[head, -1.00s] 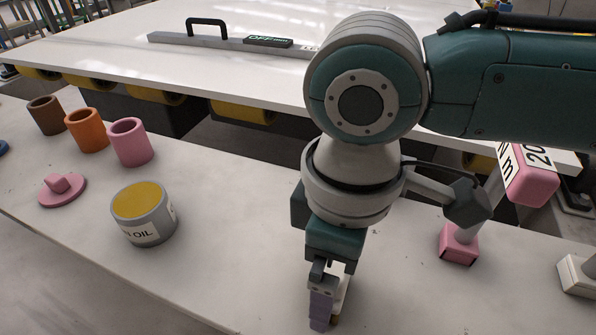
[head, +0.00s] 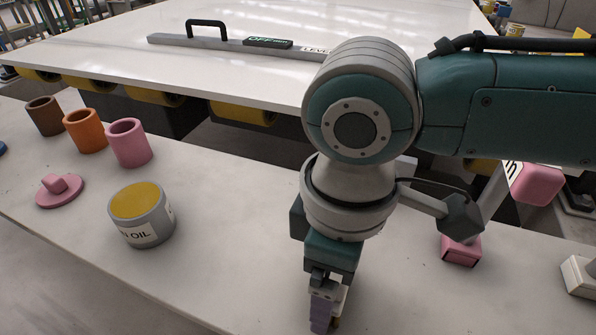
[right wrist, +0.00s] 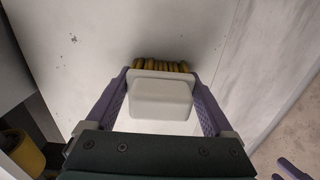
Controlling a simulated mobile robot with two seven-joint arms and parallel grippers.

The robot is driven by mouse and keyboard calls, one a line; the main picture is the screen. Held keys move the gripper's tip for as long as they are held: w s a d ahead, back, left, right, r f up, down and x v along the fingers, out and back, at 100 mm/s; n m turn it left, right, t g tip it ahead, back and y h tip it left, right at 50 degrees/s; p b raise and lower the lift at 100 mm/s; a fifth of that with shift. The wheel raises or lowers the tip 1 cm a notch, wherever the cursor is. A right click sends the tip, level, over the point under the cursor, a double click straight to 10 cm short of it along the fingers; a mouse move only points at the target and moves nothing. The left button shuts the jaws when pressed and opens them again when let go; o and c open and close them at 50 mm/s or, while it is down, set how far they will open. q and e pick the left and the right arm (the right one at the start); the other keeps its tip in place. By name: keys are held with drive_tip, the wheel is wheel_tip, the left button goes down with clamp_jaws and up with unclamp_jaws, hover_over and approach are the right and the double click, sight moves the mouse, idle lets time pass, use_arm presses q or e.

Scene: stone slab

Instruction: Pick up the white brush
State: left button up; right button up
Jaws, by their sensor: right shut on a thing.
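The white brush (right wrist: 160,100) shows in the right wrist view as a white block with a row of yellow bristles beyond it. My right gripper (right wrist: 164,108) has one purple finger on each side of the block and is shut on it. In the head view, my right gripper (head: 326,312) points down at the front of the bench, and its fingers hide most of the brush. Purple tips (right wrist: 288,170) in the lower right corner of the right wrist view look like my left gripper's fingers; their opening is unclear.
A grey oil tin (head: 142,217) with a yellow top stands left of the gripper. A pink lid (head: 60,191) and brown, orange and pink cups (head: 129,143) stand farther left. A pink-based object (head: 461,252) stands right. A white slab (head: 120,62) lies behind the bench.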

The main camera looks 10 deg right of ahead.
drive_tip(key=shift+c, duration=0.2)
drive_tip(key=shift+r, duration=0.55)
wheel_tip(320, 180, up, 19)
drive_tip(key=p, duration=0.6)
drive_tip(key=o, duration=0.9)
drive_tip(key=shift+c, duration=0.2)
drive_tip(key=c, duration=0.6)
